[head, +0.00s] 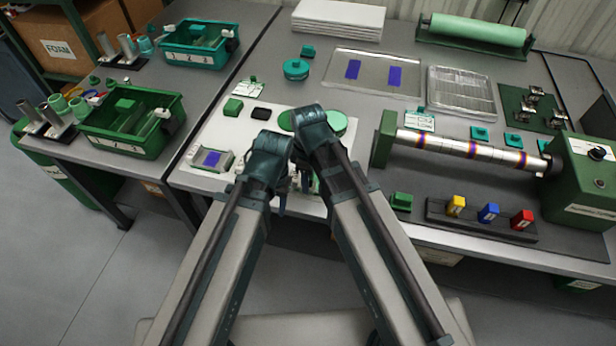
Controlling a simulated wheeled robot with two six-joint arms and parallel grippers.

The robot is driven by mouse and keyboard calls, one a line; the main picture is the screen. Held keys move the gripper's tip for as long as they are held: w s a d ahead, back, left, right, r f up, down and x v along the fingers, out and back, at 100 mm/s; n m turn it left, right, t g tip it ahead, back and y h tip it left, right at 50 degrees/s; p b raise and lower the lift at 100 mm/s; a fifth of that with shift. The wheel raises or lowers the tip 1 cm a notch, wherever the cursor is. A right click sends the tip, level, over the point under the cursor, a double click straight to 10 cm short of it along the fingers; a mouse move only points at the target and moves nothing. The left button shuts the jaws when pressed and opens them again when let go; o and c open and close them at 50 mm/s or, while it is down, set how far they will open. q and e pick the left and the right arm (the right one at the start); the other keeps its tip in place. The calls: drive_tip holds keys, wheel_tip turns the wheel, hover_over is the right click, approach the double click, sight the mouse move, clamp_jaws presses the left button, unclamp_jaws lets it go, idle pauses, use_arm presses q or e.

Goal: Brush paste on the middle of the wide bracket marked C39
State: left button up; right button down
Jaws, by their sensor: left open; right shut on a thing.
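My two arms reach over a white board (217,125) at the table's front, and their wrists hide its middle. My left gripper (282,205) is open and points down near the board's front edge. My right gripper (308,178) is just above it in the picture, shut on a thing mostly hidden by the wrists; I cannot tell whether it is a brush. A grey metal piece with a blue patch (212,159) lies at the board's front left. No C39 mark is legible, so I cannot tell which piece is the wide bracket. A green round lid or tin (334,123) shows behind my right wrist.
A green block (233,107) and a black pad (261,114) lie on the board. A teal tin (296,69) and a clear tray (373,88) with two blue patches stand behind. A green-ended roller machine (470,150) blocks the right. Green bins (130,145) stand left.

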drive_tip(key=shift+s+d+f, duration=0.1)
drive_tip(key=shift+s+d, duration=0.1)
drive_tip(key=shift+d, duration=0.35)
drive_tip(key=shift+w, duration=0.1)
drive_tip(key=shift+w+d, duration=0.3)
drive_tip(key=shift+w, duration=0.55)
drive_tip(key=shift+w+d, duration=0.3)
drive_tip(key=shift+w, duration=0.5)
drive_tip(key=shift+w+d, duration=0.25)
drive_tip(key=shift+w, duration=0.6)
drive_tip(key=shift+w+d, duration=0.25)
drive_tip(key=shift+w, duration=0.55)
drive_tip(key=shift+s+d, duration=0.2)
drive_tip(key=shift+d, duration=0.4)
drive_tip(key=shift+s+a, duration=0.3)
drive_tip(key=shift+s, duration=0.6)
drive_tip(key=shift+s+a, duration=0.3)
drive_tip(key=shift+s, duration=0.55)
drive_tip(key=shift+s, duration=0.1)
